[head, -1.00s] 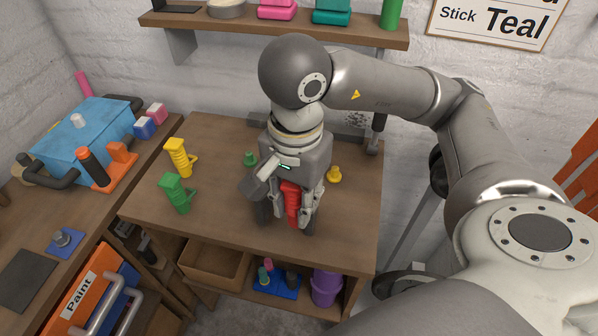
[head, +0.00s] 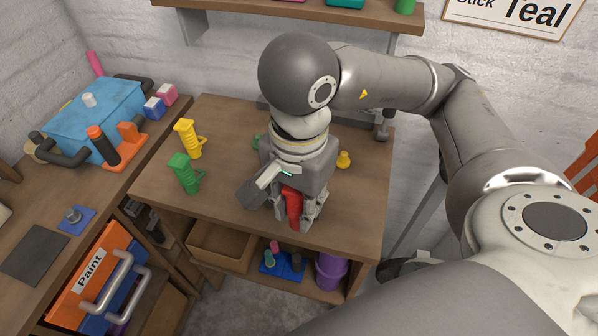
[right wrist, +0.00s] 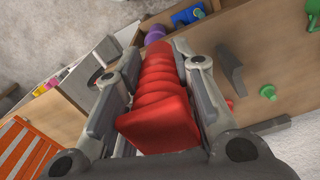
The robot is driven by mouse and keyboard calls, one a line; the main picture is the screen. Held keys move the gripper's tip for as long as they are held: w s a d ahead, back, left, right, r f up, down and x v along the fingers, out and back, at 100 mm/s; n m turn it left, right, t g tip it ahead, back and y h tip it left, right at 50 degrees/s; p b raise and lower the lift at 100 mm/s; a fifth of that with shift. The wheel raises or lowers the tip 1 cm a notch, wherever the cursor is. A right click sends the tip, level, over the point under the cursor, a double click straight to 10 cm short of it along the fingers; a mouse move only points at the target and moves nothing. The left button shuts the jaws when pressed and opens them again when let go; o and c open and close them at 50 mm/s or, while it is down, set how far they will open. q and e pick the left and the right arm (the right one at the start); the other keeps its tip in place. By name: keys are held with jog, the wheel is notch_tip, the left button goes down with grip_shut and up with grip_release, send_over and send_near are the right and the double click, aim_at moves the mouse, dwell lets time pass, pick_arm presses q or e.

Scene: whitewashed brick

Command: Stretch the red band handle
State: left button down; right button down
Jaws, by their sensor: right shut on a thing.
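The red band handle (head: 293,207) is a ribbed red grip near the front edge of the wooden table (head: 345,215). In the right wrist view the red band handle (right wrist: 160,95) lies between the two fingers, its square end towards the camera. My right gripper (head: 295,218) points down and is shut on it; it also shows in the right wrist view (right wrist: 158,85). The gripper hides part of the handle, and I cannot tell whether the handle touches the table. My left gripper is not in view.
A yellow handle (head: 187,138) and a green handle (head: 184,173) stand on the table's left. A blue toolbox (head: 95,120) sits on the left bench. A shelf below holds a purple container (head: 331,272).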

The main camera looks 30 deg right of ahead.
dwell(0.3)
jog(key=shift+w+d+f+b, duration=0.1)
jog(key=shift+w+d+b, duration=0.4)
jog(key=shift+d+b, duration=0.1)
jog(key=w+d+b, duration=0.3)
jog(key=w+d, duration=0.5)
jog(key=d, duration=0.1)
jog(key=shift+d, duration=0.2)
dwell(0.8)
jog(key=shift+w, duration=0.1)
dwell(0.4)
jog(key=w+d, duration=0.2)
jog(key=w, duration=0.4)
jog(key=w+d+p, duration=0.1)
jog(key=w+d, duration=0.1)
jog(key=w, duration=0.5)
jog(key=shift+d, duration=0.3)
dwell(1.9)
jog(key=shift+f, duration=0.1)
dwell(0.5)
